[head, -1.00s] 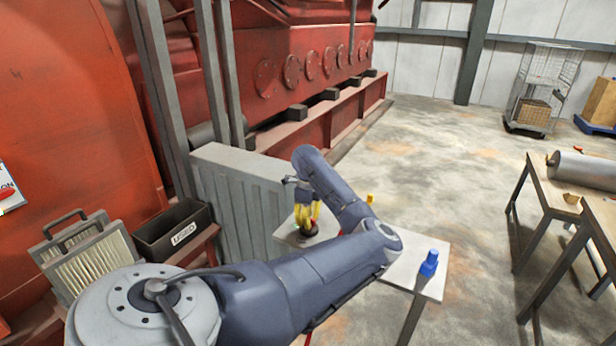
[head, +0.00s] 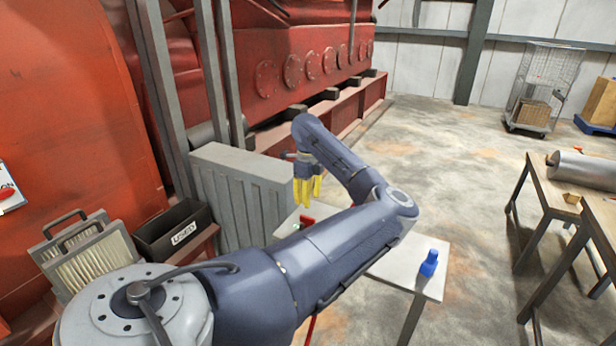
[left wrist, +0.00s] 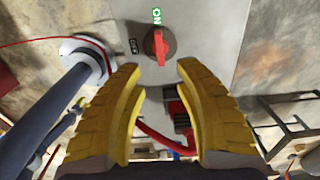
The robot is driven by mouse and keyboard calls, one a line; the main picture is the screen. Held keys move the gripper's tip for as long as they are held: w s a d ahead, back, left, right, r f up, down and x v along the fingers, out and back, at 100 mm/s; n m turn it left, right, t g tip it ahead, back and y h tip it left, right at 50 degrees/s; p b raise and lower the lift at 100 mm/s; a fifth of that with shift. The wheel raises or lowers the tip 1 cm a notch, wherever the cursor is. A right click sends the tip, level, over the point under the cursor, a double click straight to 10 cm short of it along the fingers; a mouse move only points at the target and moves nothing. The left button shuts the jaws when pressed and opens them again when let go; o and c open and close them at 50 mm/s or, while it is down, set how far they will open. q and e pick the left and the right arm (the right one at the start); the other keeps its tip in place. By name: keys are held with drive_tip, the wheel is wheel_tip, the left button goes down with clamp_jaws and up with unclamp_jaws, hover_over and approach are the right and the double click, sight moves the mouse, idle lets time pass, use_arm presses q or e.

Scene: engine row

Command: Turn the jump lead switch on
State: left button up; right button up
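The jump lead switch is a dark round base with a red handle (head: 306,221) on the pale tabletop (head: 412,270). In the left wrist view the red handle (left wrist: 159,47) lies lengthwise toward the green ON label (left wrist: 157,15); a dark OFF label (left wrist: 134,46) is to its left. My left gripper (head: 308,190) hangs above the switch, its yellow fingers pointing down. In the left wrist view its fingers (left wrist: 160,72) are spread apart with nothing between the tips, clear of the handle. My right gripper is not in view.
A blue object (head: 429,263) stands near the table's right end. A red cable (left wrist: 160,138) runs below the switch in the left wrist view. A grey ribbed cabinet (head: 240,190) stands behind the table, and a black USED bin (head: 172,232) is at left.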

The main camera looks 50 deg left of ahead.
use_arm(q)
drive_tip(key=shift+r, duration=1.3)
